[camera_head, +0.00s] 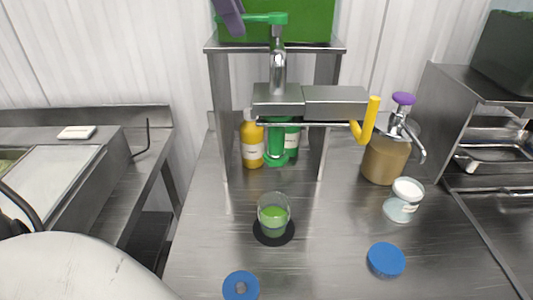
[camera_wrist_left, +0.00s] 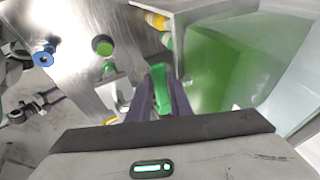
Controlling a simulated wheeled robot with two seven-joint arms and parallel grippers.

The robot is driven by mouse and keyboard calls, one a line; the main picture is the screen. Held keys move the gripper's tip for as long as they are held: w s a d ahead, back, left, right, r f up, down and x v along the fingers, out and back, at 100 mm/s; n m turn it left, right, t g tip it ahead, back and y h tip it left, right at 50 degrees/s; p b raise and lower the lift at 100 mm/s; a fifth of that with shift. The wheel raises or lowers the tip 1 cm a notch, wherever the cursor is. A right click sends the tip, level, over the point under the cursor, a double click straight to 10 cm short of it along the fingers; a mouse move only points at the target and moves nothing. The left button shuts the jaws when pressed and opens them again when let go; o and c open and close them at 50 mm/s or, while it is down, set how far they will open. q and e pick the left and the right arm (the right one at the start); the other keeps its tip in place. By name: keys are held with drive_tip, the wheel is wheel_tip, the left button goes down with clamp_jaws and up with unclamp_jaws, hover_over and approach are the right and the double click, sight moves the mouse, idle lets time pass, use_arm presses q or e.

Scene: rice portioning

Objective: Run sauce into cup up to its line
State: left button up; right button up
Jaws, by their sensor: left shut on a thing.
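My left gripper (camera_head: 238,18) comes in at the top and is shut on the green tap lever (camera_head: 268,18). In the left wrist view its purple fingers (camera_wrist_left: 160,98) close around the lever (camera_wrist_left: 160,82). The lever sits on a steel tap (camera_head: 278,62) in front of the green sauce tank (camera_head: 310,20). A clear cup (camera_head: 274,212) stands upright on a black disc (camera_head: 274,238) below the tap, with green sauce inside. The cup's fill line is too small to make out clearly. The cup also shows in the left wrist view (camera_wrist_left: 103,45).
A yellow bottle (camera_head: 252,145) stands under the steel stand (camera_head: 218,120). A blue ring (camera_head: 240,286) lies in front. The counter around the cup is clear.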

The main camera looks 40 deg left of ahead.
idle(0.3)
use_arm(q)
drive_tip(key=n, duration=0.1)
drive_tip(key=s+d+n+y, duration=0.1)
drive_tip(key=shift+d+n, duration=0.1)
drive_tip(key=shift+n, duration=0.3)
drive_tip(key=m, duration=0.1)
drive_tip(key=w+a+m+h, duration=0.1)
drive_tip(key=shift+a+m, duration=0.15)
drive_tip(key=shift+m, duration=0.25)
drive_tip(key=shift+w+r+m, duration=0.1)
drive_tip(key=shift+r+m, duration=0.05)
drive_tip(key=shift+m, duration=0.15)
drive_tip(key=o, duration=0.9)
drive_tip(key=shift+r, duration=3.35)
